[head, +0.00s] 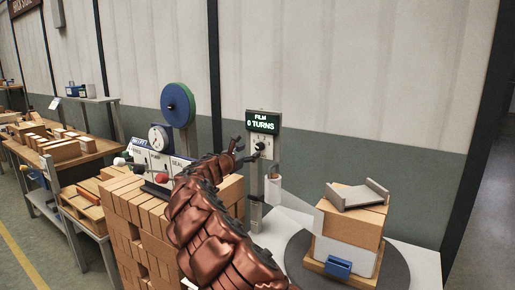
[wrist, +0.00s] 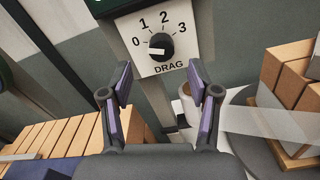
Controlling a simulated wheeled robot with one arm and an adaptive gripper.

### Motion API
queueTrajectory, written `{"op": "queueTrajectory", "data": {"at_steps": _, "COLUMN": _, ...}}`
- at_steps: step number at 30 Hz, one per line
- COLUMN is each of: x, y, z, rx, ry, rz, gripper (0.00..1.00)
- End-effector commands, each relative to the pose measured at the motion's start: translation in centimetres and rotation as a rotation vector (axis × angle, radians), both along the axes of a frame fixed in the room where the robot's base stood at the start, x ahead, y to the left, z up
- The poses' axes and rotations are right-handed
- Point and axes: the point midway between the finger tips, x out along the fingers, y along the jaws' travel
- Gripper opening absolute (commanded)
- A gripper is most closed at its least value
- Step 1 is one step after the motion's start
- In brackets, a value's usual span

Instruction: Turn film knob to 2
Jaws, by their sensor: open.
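The film knob (wrist: 160,46) is a black round knob on a white dial plate (wrist: 178,62) marked 0, 1, 2, 3, with "DRAG" below it. A white mark on the knob lies on its left side, roughly towards 0. In the head view the knob (head: 260,146) sits under a green display (head: 263,122) reading "FILM 0 TURNS". My gripper (wrist: 160,84) is open and empty, its two purple-padded fingers apart below the dial and not touching the knob. In the head view my gripper (head: 244,149) is just left of the dial.
Stacked brown boxes (head: 150,225) stand left. A white roll (wrist: 190,100) sits close behind my right finger. A blue wheel (head: 178,104) rises behind the boxes.

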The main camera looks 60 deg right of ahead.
Motion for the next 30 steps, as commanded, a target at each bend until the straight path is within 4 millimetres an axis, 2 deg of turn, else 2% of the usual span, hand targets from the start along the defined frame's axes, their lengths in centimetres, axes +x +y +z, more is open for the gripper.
{"op": "queueTrajectory", "data": {"at_steps": 3, "x": -0.2, "y": -1.4, "z": -0.1, "rx": 0.005, "ry": -0.003, "rz": -0.004, "gripper": 0.61}}
{"op": "queueTrajectory", "data": {"at_steps": 13, "x": -0.1, "y": -4.1, "z": -0.1, "rx": 0.005, "ry": -0.003, "rz": -0.005, "gripper": 0.61}}
{"op": "queueTrajectory", "data": {"at_steps": 21, "x": 0.2, "y": -5.7, "z": -0.2, "rx": 0.005, "ry": -0.002, "rz": -0.001, "gripper": 0.61}}
{"op": "queueTrajectory", "data": {"at_steps": 30, "x": 0.1, "y": -6.4, "z": 0.0, "rx": 0.002, "ry": -0.003, "rz": -0.003, "gripper": 0.61}}
